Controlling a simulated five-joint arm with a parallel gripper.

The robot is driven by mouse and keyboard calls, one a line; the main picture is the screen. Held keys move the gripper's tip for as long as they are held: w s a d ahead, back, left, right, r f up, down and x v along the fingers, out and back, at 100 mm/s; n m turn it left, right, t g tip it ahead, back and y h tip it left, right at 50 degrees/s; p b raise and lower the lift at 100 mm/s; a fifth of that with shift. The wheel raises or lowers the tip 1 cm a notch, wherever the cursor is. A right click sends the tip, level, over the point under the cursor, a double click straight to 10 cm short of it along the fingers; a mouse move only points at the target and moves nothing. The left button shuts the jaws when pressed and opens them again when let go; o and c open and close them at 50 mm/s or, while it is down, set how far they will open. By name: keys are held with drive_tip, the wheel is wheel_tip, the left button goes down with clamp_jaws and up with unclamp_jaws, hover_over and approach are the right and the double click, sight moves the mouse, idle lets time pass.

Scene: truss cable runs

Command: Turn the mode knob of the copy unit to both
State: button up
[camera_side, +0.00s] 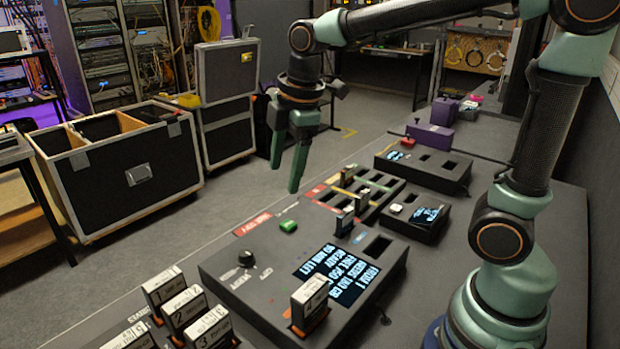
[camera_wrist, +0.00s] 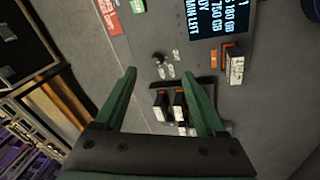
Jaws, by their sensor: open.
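The copy unit (camera_side: 222,266) is a dark box on the bench, with a lit text screen (camera_side: 338,276). The screen also shows in the wrist view (camera_wrist: 222,18). Its black round mode knob (camera_side: 246,258) stands on the top face near the left edge, with small labels beside it. Which label the knob points at is too small to tell. My gripper (camera_side: 284,180) is open and empty, well above the bench and apart from the knob. In the wrist view, the knob (camera_wrist: 158,58) appears just beyond the gap between my green fingertips (camera_wrist: 159,73).
A labelled cartridge (camera_side: 310,300) stands in the unit's front slot. Several numbered cartridges (camera_side: 186,308) stand upright at lower left, near the knob. A green block (camera_side: 288,226) lies behind the knob. A slotted rack (camera_side: 370,190) and a smaller screened box (camera_side: 415,215) stand farther back.

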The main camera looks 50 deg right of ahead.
sight(245, 251)
drive_tip(key=w+a+f+n+g, duration=0.3)
drive_tip(key=w+a+f+n, duration=0.3)
drive_tip(key=n, duration=0.7)
drive_tip(key=f, duration=0.4)
drive_tip(key=w+f, duration=0.1)
drive_tip(key=f, duration=0.7)
drive_tip(key=shift+w+d+f, duration=0.15)
drive_tip(key=shift+d+f, duration=0.1)
drive_tip(key=shift+d, duration=0.1)
clamp_jaws()
